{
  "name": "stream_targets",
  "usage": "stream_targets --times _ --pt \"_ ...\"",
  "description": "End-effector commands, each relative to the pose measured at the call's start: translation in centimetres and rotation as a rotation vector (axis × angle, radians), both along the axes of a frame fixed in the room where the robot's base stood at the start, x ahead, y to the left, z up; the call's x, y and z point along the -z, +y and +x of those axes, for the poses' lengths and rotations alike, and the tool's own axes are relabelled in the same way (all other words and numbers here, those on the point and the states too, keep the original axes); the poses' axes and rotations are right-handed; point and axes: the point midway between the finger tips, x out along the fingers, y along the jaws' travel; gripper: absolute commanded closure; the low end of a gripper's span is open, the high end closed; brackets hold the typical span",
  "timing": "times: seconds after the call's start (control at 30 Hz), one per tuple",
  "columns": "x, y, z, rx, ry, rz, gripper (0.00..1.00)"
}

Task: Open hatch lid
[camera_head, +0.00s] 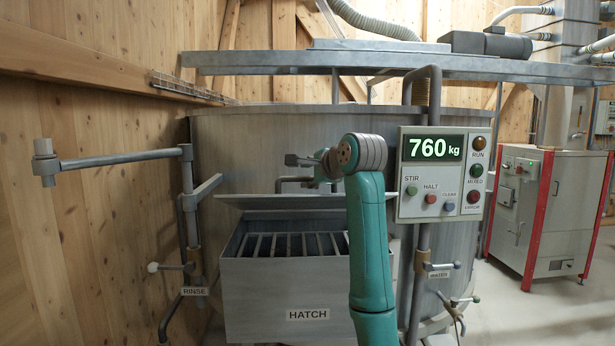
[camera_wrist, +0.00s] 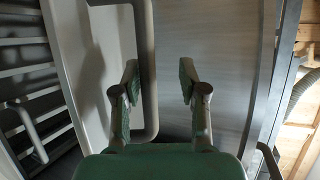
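The hatch (camera_head: 270,290) is a grey metal box with its label on the front. Its grey lid (camera_head: 285,202) is raised and leans back toward the tank, with the barred opening showing below. In the wrist view the lid (camera_wrist: 112,50) is a pale panel with a U-shaped handle (camera_wrist: 150,105). My gripper (camera_wrist: 158,72) is open, and the handle's long bar shows between its fingers, nearer the left one. I cannot tell whether they touch. In the head view my gripper (camera_head: 297,160) is above the lid, partly hidden by my arm.
The control panel (camera_head: 443,175) reading 760 kg stands close to the right of my arm. The rinse pipe (camera_head: 120,158) reaches out at left. The mixer tank (camera_head: 240,150) is behind the lid. The grate bars (camera_head: 290,245) cross the hatch opening. Open floor lies at right.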

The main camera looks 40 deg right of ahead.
Motion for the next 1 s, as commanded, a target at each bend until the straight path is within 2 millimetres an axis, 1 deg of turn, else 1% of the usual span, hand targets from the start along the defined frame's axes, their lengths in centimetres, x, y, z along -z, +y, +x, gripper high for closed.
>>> stream_targets --times 0.03,1.0 --pt "-0.3 0.0 -0.3 0.001 -0.004 -0.001 0.59" --pt "-3.2 0.6 -5.2 0.001 -0.003 -0.001 0.59"
